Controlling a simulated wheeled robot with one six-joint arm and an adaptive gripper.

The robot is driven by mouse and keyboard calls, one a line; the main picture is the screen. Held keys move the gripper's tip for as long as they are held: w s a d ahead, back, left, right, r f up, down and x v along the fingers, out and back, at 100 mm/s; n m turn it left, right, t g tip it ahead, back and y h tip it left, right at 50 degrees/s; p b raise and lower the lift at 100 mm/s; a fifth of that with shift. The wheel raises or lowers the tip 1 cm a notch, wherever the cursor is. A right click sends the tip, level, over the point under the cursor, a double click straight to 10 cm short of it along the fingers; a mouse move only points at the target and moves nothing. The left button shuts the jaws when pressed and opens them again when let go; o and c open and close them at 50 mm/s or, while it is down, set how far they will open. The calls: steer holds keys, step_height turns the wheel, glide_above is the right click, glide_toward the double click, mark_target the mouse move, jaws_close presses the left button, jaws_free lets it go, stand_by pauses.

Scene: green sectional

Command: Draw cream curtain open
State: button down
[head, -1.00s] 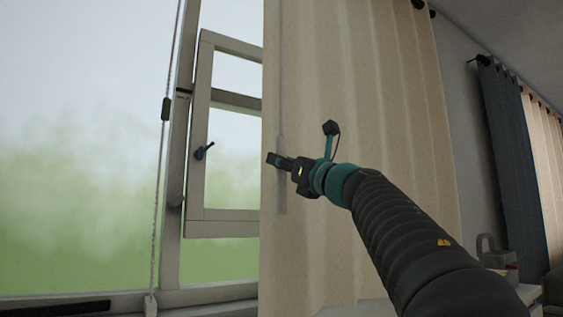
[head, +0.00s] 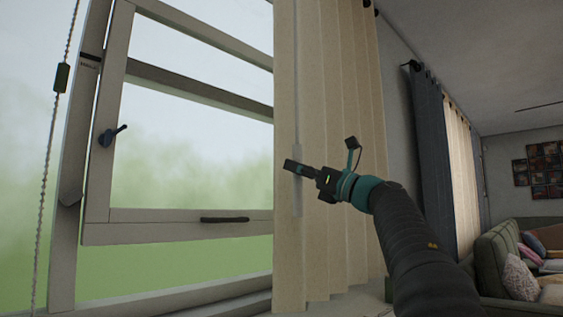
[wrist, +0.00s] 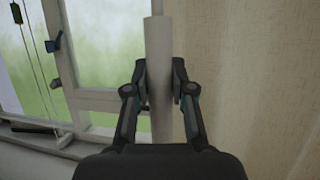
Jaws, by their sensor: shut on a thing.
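The cream curtain (head: 340,120) hangs in folds to the right of the window in the head view, and its cloth fills the right side of the wrist view (wrist: 250,70). A pale, straight pull wand (head: 297,165) hangs down along the curtain's left edge. My gripper (head: 290,167) is at the lower part of this wand. In the wrist view, the fingers (wrist: 160,85) are shut around the wand (wrist: 158,60), one on each side. The curtain's lower end is partly hidden behind my arm.
A window sash with a dark handle (head: 108,135) stands at left, beside a beaded cord (head: 48,165). A dark curtain (head: 430,130) hangs farther right. A green sofa (head: 500,255) with cushions is at lower right.

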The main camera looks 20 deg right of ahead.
steer(key=w+d, duration=0.4)
steer(key=d, duration=0.3)
steer(key=shift+w+d+p, duration=0.2)
steer(key=shift+p, duration=0.1)
steer(key=c, duration=1)
jaws_free()
steer(key=v, duration=1.2)
steer(key=shift+o, duration=0.2)
